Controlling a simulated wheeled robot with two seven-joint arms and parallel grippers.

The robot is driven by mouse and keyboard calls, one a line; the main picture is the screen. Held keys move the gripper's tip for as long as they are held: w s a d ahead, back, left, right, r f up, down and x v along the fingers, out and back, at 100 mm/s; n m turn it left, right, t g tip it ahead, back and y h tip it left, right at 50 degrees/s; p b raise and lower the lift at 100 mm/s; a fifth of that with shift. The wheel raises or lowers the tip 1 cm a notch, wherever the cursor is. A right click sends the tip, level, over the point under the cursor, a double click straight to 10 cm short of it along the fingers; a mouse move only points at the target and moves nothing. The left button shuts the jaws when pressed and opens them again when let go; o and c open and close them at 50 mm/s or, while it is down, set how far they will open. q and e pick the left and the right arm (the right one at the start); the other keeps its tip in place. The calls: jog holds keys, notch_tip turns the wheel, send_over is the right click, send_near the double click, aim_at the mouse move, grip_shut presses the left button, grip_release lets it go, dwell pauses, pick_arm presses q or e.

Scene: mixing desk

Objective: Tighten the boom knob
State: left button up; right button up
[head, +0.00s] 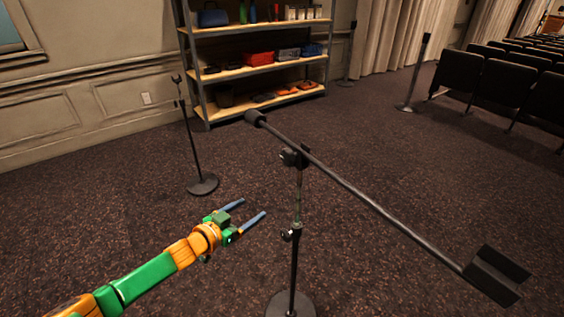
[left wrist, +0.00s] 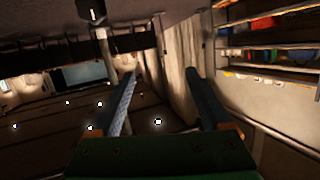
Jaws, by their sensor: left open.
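A dark microphone stand stands in the middle of the head view, with a long boom (head: 365,200) tilted across it. At the boom clamp a small dark boom knob (head: 289,157) sticks out to the left. My left gripper (head: 254,207) is open and empty, left of the stand's pole (head: 297,205) and below the knob, apart from both. In the left wrist view the two blue fingers of my left gripper (left wrist: 161,74) stand apart with nothing held between them. A dark part on a light pole shows at the top there; I cannot tell which part it is. My right gripper is not in view.
A second, smaller stand (head: 203,184) stands at the back left. A shelf unit (head: 260,45) with bins lies behind, and rows of dark chairs (head: 505,85) are at the right. The boom's flat dark end (head: 498,272) reaches to the lower right. Carpet around the stand is clear.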

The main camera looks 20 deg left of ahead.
pick_arm(q)
notch_tip(320, 180, up, 10)
jog(key=d+r+m+h, duration=0.1)
jog(key=d+m+h, duration=0.1)
jog(key=h, duration=0.1)
jog(key=m+h, duration=0.1)
jog(key=h, duration=0.2)
send_near(285, 158)
jog(key=x, duration=0.2)
jog(key=shift+w+d+r+p, duration=0.25)
jog(key=shift+w+d, duration=0.1)
jog(key=shift+w, duration=0.1)
jog(key=shift+w+d+r+p, duration=0.15)
jog(key=shift+w+d+p, duration=0.05)
jog(key=shift+w+d, duration=0.2)
jog(key=x, duration=0.3)
jog(key=p+x, duration=0.1)
jog(key=shift+w+f, duration=0.4)
jog(key=shift+w, duration=0.05)
jog(key=shift+w+d, duration=0.15)
jog(key=shift+d, duration=0.1)
jog(key=shift+a, duration=0.1)
grip_shut()
